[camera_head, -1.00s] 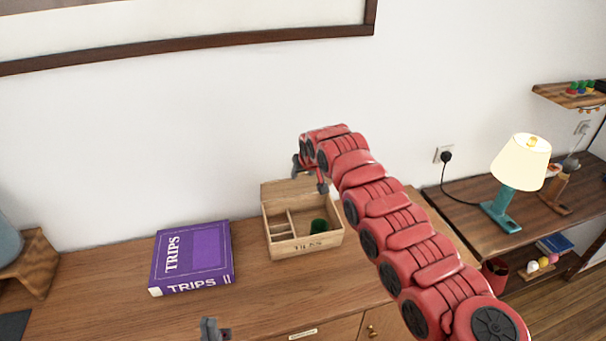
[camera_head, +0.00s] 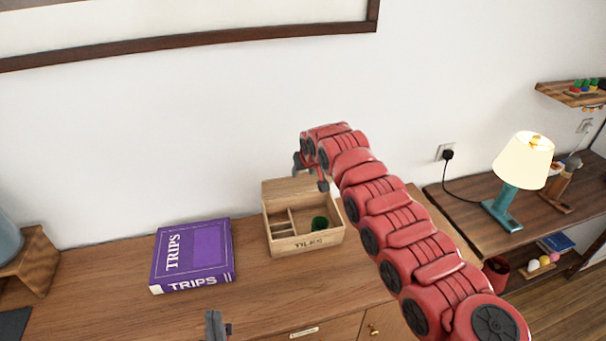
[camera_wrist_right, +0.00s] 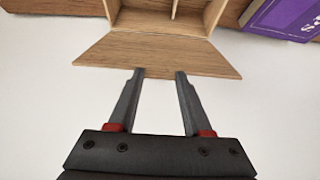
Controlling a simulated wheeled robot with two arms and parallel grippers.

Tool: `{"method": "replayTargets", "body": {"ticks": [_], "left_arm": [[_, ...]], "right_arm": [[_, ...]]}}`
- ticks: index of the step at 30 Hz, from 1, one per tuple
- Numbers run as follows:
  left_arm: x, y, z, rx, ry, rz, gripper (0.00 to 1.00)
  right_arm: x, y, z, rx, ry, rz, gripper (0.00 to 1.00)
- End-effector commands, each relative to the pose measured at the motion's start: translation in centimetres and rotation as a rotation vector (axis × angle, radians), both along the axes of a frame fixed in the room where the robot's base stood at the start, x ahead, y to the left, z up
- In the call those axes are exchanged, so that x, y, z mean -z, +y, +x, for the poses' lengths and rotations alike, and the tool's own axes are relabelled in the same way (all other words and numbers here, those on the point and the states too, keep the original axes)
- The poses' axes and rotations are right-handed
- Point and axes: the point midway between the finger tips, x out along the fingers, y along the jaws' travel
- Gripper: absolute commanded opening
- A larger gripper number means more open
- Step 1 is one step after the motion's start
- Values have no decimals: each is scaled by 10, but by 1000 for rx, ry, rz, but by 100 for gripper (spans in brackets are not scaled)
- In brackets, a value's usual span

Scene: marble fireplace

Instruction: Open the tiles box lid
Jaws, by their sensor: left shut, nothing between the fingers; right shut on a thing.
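A green round thing (camera_head: 319,223) is in the right compartment. My right gripper (camera_head: 310,179) is above and behind the box at the lid's upper edge. In the right wrist view, the gripper's fingertips (camera_wrist_right: 160,75) are at the outer edge of the lid (camera_wrist_right: 150,58), shut on it. My left gripper (camera_head: 216,326) is shut and empty at the bottom edge of the head view, away from the box.
A purple TRIPS book (camera_head: 193,256) lies left of the box. My red right arm crosses in front of the cabinet's right side. The white wall (camera_head: 150,130) is close behind. A lit lamp (camera_head: 516,175) stands on a lower table at right. Cabinet top (camera_head: 260,290) in front is clear.

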Motion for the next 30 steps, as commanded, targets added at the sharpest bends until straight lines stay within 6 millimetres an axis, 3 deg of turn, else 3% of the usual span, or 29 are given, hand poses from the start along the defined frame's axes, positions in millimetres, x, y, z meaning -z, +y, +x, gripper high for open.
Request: {"method": "replayTargets", "body": {"ticks": [2, 5, 9, 12, 15, 18, 22, 30], "left_arm": [[3, -12, 22, -48, 36, 58, 0], [16, -38, 73, -183, 114, 213, 0], [49, -77, 167, -472, 213, 544, 0], [76, -89, 226, -688, 237, 795, 0], [99, -90, 273, -874, 236, 1011, 0], [115, -85, 304, -1006, 222, 1167, 0], [125, -80, 324, -1089, 211, 1269, 0], [111, -98, 356, -1101, 206, 1279, 0]], "right_arm": [[-2, 0, 1, 0, -5, 1, 0], [-2, 0, 1, -1, -5, 1, 0], [-2, 0, 1, 0, -5, 1, 0], [-2, 0, 1, 0, -5, 1, 0], [-2, 0, 1, 0, -5, 1, 0], [-2, 0, 1, 0, -5, 1, 0], [-2, 0, 1, 0, -5, 1, 0], [-2, 0, 1, -1, -5, 1, 0]]}}
